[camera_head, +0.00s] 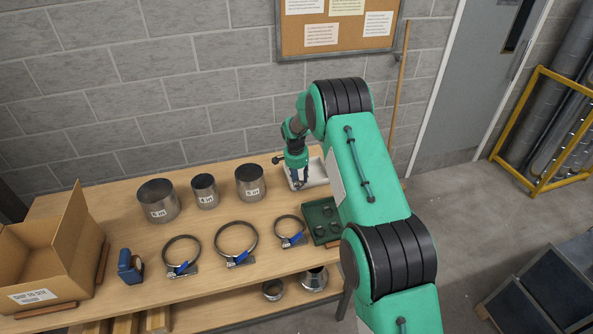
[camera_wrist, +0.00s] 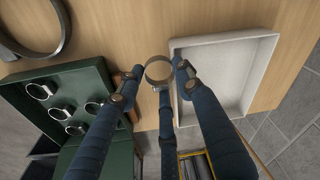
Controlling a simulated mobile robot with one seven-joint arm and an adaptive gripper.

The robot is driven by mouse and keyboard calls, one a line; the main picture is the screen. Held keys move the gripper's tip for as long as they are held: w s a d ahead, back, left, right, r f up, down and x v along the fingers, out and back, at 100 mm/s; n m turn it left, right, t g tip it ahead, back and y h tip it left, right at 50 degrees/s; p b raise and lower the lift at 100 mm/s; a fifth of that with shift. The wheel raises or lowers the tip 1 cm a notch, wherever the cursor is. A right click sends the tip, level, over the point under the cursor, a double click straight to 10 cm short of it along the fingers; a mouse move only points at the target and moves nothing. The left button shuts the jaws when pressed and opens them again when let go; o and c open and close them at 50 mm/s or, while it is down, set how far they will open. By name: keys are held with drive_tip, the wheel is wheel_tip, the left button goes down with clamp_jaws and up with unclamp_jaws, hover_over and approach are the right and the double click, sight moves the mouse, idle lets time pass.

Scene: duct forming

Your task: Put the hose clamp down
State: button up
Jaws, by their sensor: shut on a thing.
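My gripper (camera_wrist: 155,85) has blue fingers and is shut on a small metal hose clamp (camera_wrist: 159,81). The clamp is a thin ring at the fingertips in the wrist view. A shallow white tray (camera_wrist: 262,45) lies just right of the fingers there, and wood tabletop shows beneath the clamp. In the head view my gripper (camera_head: 298,184) hangs at the white tray (camera_head: 318,166) near the back of the bench; the held clamp is too small to make out there. A green tray (camera_wrist: 90,67) with several small clamps lies to the left in the wrist view.
In the head view, three larger clamps with blue parts, such as the middle one (camera_head: 238,258), lie along the bench (camera_head: 120,235). Three metal duct pieces (camera_head: 158,203) stand behind them. A blue tool (camera_head: 130,268) and an open cardboard box (camera_head: 40,260) are at the left.

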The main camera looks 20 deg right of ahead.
drive_tip(key=shift+w+d+f, duration=0.2)
drive_tip(key=shift+w+f, duration=0.05)
drive_tip(key=shift+w, duration=2.2)
drive_tip(key=shift+w+d+f, duration=0.25)
drive_tip(key=shift+w, duration=2.25)
drive_tip(key=shift+w+d+f, duration=0.2)
drive_tip(key=shift+w+f, duration=0.05)
drive_tip(key=shift+w, duration=2.2)
drive_tip(key=shift+f, duration=1.75)
drive_tip(key=shift+f, duration=0.2)
drive_tip(key=o, duration=0.6)
drive_tip(key=shift+o, duration=0.2)
drive_tip(key=shift+r, duration=0.15)
wheel_tip(320, 180, up, 12)
drive_tip(key=a, duration=0.1)
drive_tip(key=shift+s, duration=0.45)
drive_tip(key=shift+a, duration=0.1)
